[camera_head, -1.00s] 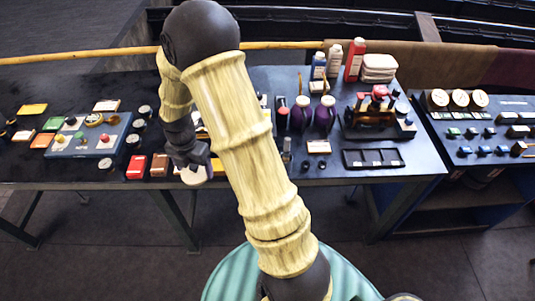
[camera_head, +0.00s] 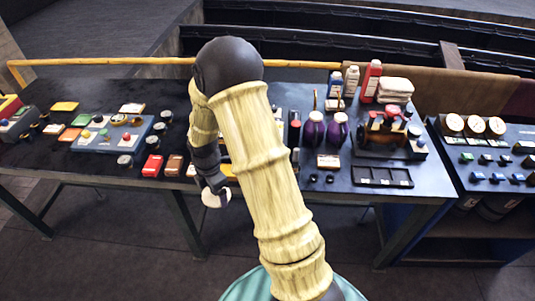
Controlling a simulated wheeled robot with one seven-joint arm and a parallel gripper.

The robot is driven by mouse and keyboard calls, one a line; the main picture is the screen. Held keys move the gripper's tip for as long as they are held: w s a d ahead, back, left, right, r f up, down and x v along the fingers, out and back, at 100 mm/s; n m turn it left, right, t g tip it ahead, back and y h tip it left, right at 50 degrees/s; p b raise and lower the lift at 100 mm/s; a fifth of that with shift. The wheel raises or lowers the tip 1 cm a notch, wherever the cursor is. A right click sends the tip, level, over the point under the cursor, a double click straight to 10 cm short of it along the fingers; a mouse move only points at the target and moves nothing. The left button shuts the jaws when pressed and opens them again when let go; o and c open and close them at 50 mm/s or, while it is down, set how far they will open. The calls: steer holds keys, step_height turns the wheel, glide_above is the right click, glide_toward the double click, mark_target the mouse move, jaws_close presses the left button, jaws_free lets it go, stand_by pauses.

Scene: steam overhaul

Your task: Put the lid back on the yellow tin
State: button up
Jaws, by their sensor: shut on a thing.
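My gripper (camera_head: 212,184) hangs down at the front edge of the table, left of my forearm. It is shut on a pale, round, lid-like thing (camera_head: 215,199), which shows just below the fingers, in front of the table edge. I cannot tell the yellow tin for certain. A strip of yellow (camera_head: 236,168) shows on the table, mostly hidden behind my arm. A flat yellow piece (camera_head: 64,106) lies at the far left of the table.
A red tin (camera_head: 152,166) and a brown one (camera_head: 173,166) stand left of my gripper. A blue tray (camera_head: 100,143) with small knobs lies further left. Purple jars (camera_head: 314,129), bottles (camera_head: 371,82) and a black compartment tray (camera_head: 382,177) are right of my arm.

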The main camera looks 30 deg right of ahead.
mark_target(217, 202)
step_height(217, 202, down, 7)
steer(key=m+b, duration=0.1)
steer(key=m, duration=0.7)
steer(key=shift+r, duration=0.15)
step_height(217, 202, down, 8)
steer(key=m+b, duration=0.1)
steer(key=m, duration=1)
steer(key=shift+s+m+b, duration=0.15)
steer(key=shift+m+b, duration=0.15)
steer(key=shift+b, duration=0.05)
steer(key=shift+d, duration=0.1)
